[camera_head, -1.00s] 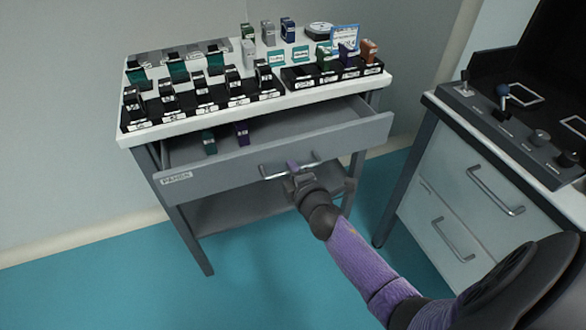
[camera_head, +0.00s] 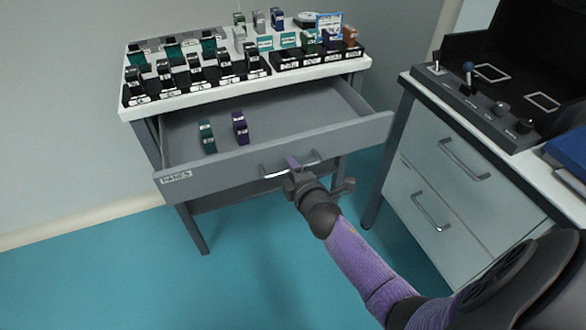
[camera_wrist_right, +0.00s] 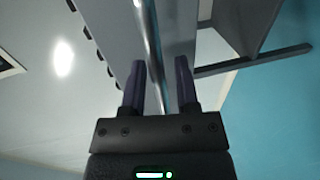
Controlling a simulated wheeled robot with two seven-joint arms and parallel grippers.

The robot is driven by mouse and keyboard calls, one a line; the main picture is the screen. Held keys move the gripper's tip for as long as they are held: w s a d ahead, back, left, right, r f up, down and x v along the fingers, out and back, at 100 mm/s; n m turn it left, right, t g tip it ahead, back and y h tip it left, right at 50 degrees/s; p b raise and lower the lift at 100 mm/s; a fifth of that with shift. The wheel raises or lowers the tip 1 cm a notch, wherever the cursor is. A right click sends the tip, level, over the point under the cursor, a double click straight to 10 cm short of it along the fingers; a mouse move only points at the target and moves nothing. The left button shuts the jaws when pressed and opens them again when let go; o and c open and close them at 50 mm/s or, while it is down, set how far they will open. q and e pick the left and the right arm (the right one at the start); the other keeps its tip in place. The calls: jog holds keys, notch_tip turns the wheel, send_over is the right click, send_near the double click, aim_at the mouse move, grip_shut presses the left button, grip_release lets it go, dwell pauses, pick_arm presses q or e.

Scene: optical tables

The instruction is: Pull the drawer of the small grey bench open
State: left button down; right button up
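The small grey bench (camera_head: 185,222) has a white top and a grey drawer (camera_head: 225,170) that stands well out from the frame. Its front carries a label at the left and a silver bar handle (camera_head: 275,171). My right gripper (camera_head: 294,165) is at the handle's middle. A green item (camera_head: 207,136) and a purple item (camera_head: 240,128) lie inside the drawer. My left gripper is out of view.
Black racks (camera_head: 195,88) with several dark holders stand on the bench top. A second bench (camera_head: 440,165) with two handled drawers and a control panel stands close at the right. Teal floor (camera_head: 120,270) in front of the grey bench is clear.

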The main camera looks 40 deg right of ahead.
jog(key=shift+o, duration=0.2)
jog(key=shift+s+r, duration=0.1)
jog(key=p+v, duration=0.3)
jog(key=v, duration=0.6)
jog(key=shift+s, duration=0.3)
jog(key=shift+a, duration=0.1)
